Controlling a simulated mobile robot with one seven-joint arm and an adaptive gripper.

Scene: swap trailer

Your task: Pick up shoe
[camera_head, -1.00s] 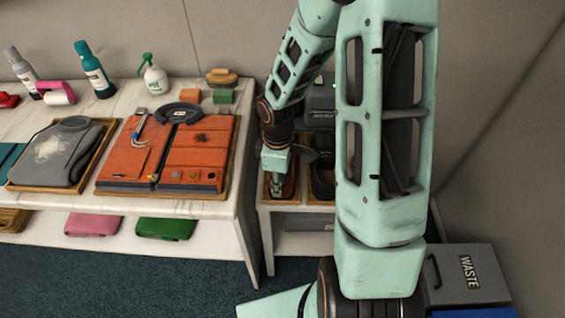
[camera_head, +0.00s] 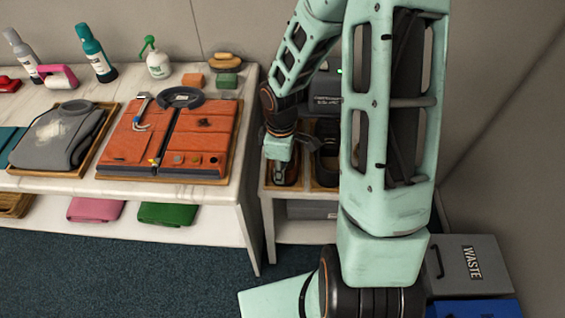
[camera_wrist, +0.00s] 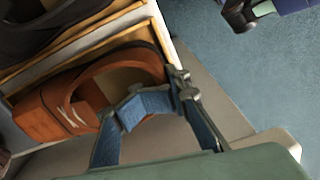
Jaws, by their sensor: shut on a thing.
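A reddish-brown shoe (camera_wrist: 75,105) with pale laces lies in a light wooden tray (camera_wrist: 156,30) in the wrist view. My gripper (camera_wrist: 160,88) is at the shoe's collar, on the right of the shoe in that view. Its blue-grey fingers are closed on the collar edge. The shoe appears still within the tray; whether its sole touches the bottom is hidden. In the head view my gripper (camera_head: 281,168) reaches down into the narrow left tray on the small side table, and the shoe is mostly hidden there.
A dark shoe (camera_wrist: 35,25) sits in the adjoining tray. A grey WASTE bin (camera_head: 465,265) stands right of the side table. The long table (camera_head: 225,194) at left holds an orange garment (camera_head: 200,150), a grey garment (camera_head: 65,140) and bottles. My arm covers much of the right side.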

